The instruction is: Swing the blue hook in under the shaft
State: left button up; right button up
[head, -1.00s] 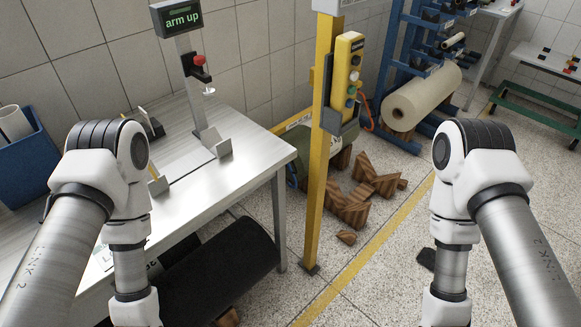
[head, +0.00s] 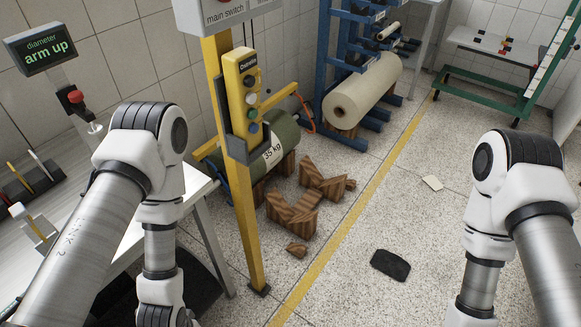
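I cannot make out a blue hook or the shaft it belongs to in the head view. The only large blue structure is a roll rack (head: 345,22) at the back, holding a beige paper roll (head: 365,92) low down. A dark green roll (head: 283,130) marked 35 kg lies behind the yellow post, near wooden blocks. My left and right arms reach down at either side, and both grippers are below the picture edge.
A yellow post (head: 241,215) carries a button pendant (head: 243,92) and a main switch box. A metal table with a display (head: 42,50) reading "diameter arm up" stands left. Wooden blocks (head: 293,211) and a dark mat (head: 390,265) lie on the floor. Floor right of the yellow line is mostly clear.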

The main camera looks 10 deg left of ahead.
aim_at(215, 169)
jog(key=i+l+z, duration=0.25)
jog(key=i, duration=0.15)
jog(key=i+l+z, duration=0.25)
jog(key=i+z, duration=0.25)
jog(key=i, duration=0.25)
jog(key=i+u, duration=0.3)
jog(key=u, duration=0.15)
jog(key=i+l+u, duration=0.2)
jog(key=u, duration=0.3)
jog(key=i+l+u, duration=0.25)
jog(key=u, duration=0.2)
jog(key=i+l+u, duration=0.2)
jog(key=l+u, duration=0.15)
jog(key=u, duration=0.15)
jog(key=i+j+u, duration=0.1)
jog(key=i+u, duration=0.3)
jog(key=i, duration=0.05)
